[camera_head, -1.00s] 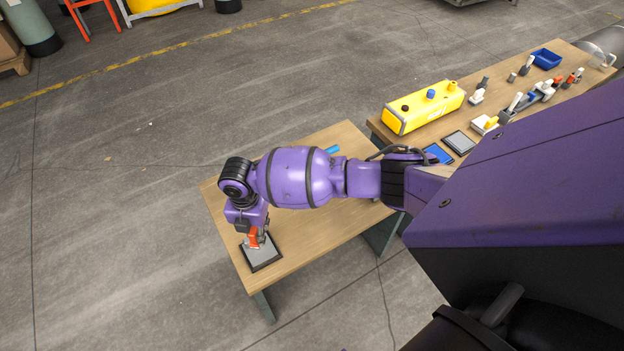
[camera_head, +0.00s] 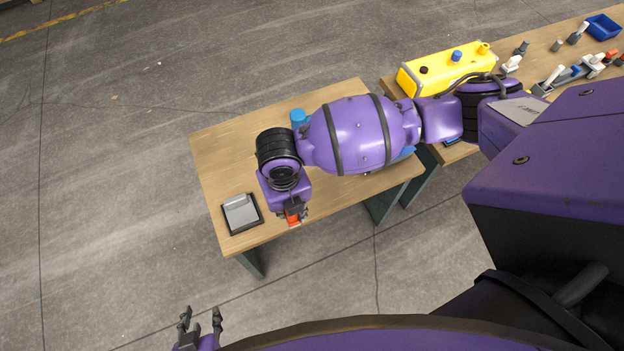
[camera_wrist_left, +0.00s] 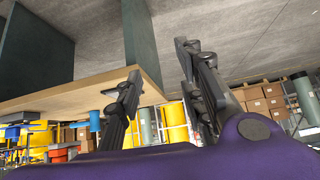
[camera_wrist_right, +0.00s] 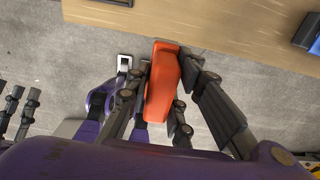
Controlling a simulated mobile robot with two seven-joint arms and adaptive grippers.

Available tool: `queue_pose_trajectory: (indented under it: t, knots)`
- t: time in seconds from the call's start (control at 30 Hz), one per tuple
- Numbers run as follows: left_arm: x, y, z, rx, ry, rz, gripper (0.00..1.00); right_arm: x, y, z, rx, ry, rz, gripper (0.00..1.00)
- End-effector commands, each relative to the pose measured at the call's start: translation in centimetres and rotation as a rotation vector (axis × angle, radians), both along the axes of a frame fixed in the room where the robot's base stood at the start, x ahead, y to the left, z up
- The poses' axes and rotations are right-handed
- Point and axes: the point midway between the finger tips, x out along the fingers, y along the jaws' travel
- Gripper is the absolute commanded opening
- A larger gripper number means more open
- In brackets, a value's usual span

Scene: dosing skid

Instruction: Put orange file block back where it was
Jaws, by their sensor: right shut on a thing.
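The orange file block (camera_head: 293,219) is held by my right gripper (camera_head: 293,211) near the front edge of the small wooden table (camera_head: 215,150). In the right wrist view the orange block (camera_wrist_right: 163,85) lies lengthwise between the fingers, with the table edge beyond it. A dark-rimmed pad with a grey top (camera_head: 241,213) lies on the table just left of this gripper, apart from the block. My left gripper (camera_head: 200,318) is open and empty, low in front of the table; its spread fingers show in the left wrist view (camera_wrist_left: 158,65).
A blue cylinder (camera_head: 298,119) stands on the table behind my right arm, which hides much of the tabletop. A second bench to the right bears a yellow box (camera_head: 447,70), a blue bin (camera_head: 603,27) and several small fittings. The table's left part is clear.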

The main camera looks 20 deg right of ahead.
Motion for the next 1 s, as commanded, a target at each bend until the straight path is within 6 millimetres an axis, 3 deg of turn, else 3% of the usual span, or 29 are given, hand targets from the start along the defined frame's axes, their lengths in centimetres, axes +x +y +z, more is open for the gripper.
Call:
queue_pose_trajectory:
  t: [0.37,0.53,0.73,0.87,1.0]
  knots:
    - [-0.7,0.6,-0.6,0.01,0.014,0.0,0.36,7.0,-4.0,-3.5,-0.003,-0.003,0.011,0.0]
    - [-1.1,0.5,-1.2,0.01,0.022,-0.001,0.36,9.7,-5.5,-6.7,-0.002,0.0,0.012,0.0]
    - [-1.2,0.4,-1.5,0.008,0.021,0.001,0.36,11.5,-6.5,-8.9,-0.001,-0.002,0.014,0.0]
    - [-0.9,0.3,-1.5,0.005,0.016,0.004,0.36,12.1,-6.7,-9.6,0.0,-0.003,0.014,0.0]
    - [-0.9,0.3,-1.6,0.005,0.015,0.006,0.36,12.2,-6.8,-11.7,0.0,-0.001,0.015,0.0]
